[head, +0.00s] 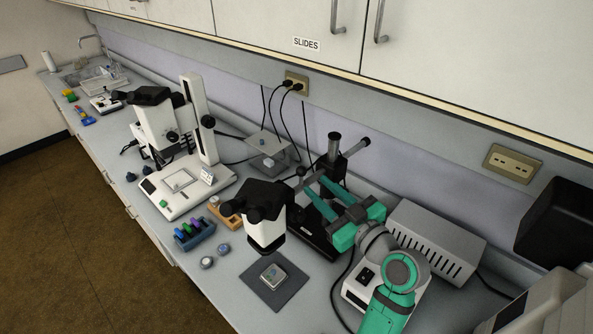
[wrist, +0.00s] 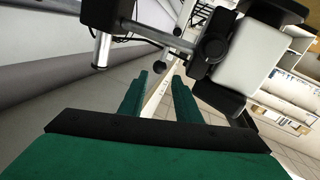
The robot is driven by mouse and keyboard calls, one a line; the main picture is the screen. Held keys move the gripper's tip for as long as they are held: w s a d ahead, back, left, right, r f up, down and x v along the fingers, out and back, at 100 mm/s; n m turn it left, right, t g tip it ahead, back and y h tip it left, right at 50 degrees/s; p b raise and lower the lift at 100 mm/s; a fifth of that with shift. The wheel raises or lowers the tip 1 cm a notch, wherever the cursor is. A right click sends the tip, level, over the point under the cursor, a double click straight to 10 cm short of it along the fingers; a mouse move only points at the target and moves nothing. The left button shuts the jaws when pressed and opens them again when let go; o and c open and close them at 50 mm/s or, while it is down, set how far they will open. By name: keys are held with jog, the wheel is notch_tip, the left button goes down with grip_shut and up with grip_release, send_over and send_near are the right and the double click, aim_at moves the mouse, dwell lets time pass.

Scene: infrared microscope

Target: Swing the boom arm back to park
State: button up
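The boom microscope stands in the middle of the head view, its black-and-white head (head: 265,212) hanging over a dark mat. Its metal boom rod (head: 354,147) passes through a black clamp on an upright post (head: 333,146) above a black base (head: 306,240). My gripper (head: 317,188) reaches in from the right with its green fingers beside the boom, behind the microscope head. In the wrist view the fingers (wrist: 160,74) are apart, with a small dark round knob (wrist: 158,67) seen between their tips. I see no contact. The rod (wrist: 150,34) crosses just beyond, with the microscope head (wrist: 226,62) at right.
A sample dish (head: 273,276) lies on the dark mat (head: 290,293) under the microscope head. A grey vented box (head: 436,240) stands beside my arm. A blue rack (head: 195,234) and another microscope (head: 165,125) are to the left. Cables hang at the wall. Cabinets overhang the bench.

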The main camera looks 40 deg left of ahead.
aim_at(305, 174)
jog(key=x, duration=0.8)
jog(key=shift+w+a, duration=0.15)
jog(key=shift+a, duration=0.2)
grip_shut()
